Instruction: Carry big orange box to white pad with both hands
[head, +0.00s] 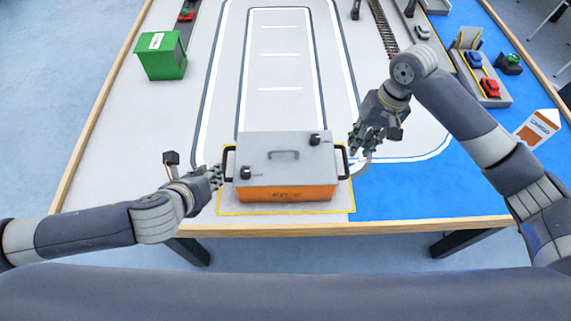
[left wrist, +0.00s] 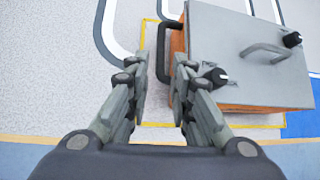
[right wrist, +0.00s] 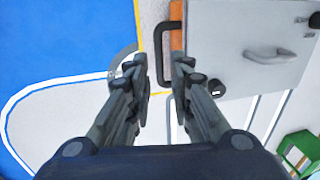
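The big orange box (head: 320,192) with a grey lid stands near the table's front edge, inside a yellow outline. It has a black handle on each side. My left gripper (head: 216,175) is open close to the left handle (head: 229,160); in the left wrist view that handle (left wrist: 162,55) shows between and beyond the open fingertips (left wrist: 160,72). My right gripper (head: 366,142) is open, above and right of the right handle (head: 345,160). In the right wrist view that handle (right wrist: 160,60) lies ahead of the open fingers (right wrist: 160,75). I cannot make out a distinct white pad.
A green box (head: 160,58) stands at the far left. A train track (head: 382,28) runs at the back. A grey tray with small cars (head: 490,88) and an orange-white carton (head: 538,128) are at the right. The white-lined loop (head: 280,60) behind the orange box is clear.

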